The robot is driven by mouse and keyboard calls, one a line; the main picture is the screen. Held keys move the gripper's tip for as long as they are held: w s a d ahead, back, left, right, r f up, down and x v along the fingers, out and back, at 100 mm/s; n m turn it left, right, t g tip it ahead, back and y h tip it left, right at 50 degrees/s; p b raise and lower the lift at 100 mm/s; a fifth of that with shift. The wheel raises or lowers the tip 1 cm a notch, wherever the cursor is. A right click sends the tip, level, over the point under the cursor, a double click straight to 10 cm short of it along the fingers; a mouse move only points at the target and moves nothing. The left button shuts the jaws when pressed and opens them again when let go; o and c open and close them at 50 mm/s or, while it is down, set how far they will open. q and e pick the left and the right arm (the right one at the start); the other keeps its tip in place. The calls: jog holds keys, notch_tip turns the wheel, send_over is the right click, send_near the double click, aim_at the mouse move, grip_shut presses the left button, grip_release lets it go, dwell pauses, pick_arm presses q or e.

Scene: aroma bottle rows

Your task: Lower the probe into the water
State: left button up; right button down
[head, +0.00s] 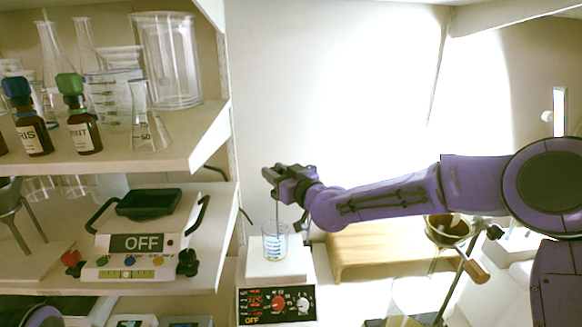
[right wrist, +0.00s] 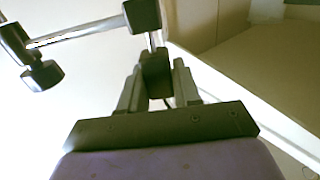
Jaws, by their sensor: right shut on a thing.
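My right gripper (head: 287,176) comes in from the right in the head view and is shut on a dark clamp piece above the hot plate (head: 277,268). In the right wrist view the fingers close around this dark clamp (right wrist: 155,76), with a metal rod and black knobs beyond it. The thin grey probe (head: 277,208) hangs upright below the clamp, over the glass beaker (head: 274,250) with blue markings. Its lower end overlaps the beaker's mouth; I cannot tell whether it touches the water. The beaker stands on the hot plate, whose display reads OFF. My left gripper is not in view.
Shelves on the left hold brown bottles (head: 82,130), a flask (head: 149,130), other glassware and a balance (head: 138,240) reading OFF. A wooden stand (head: 370,255) is right of the hot plate, with a funnel (head: 448,230) farther right.

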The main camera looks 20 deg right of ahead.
aim_at(277, 207)
notch_tip(277, 207, down, 2)
jog(key=shift+f+b, duration=0.1)
jog(key=shift+b, duration=0.25)
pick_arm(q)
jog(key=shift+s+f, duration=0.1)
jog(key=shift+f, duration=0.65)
pick_arm(e)
jog(key=c, duration=0.9)
grip_release()
jog(key=shift+w, duration=0.1)
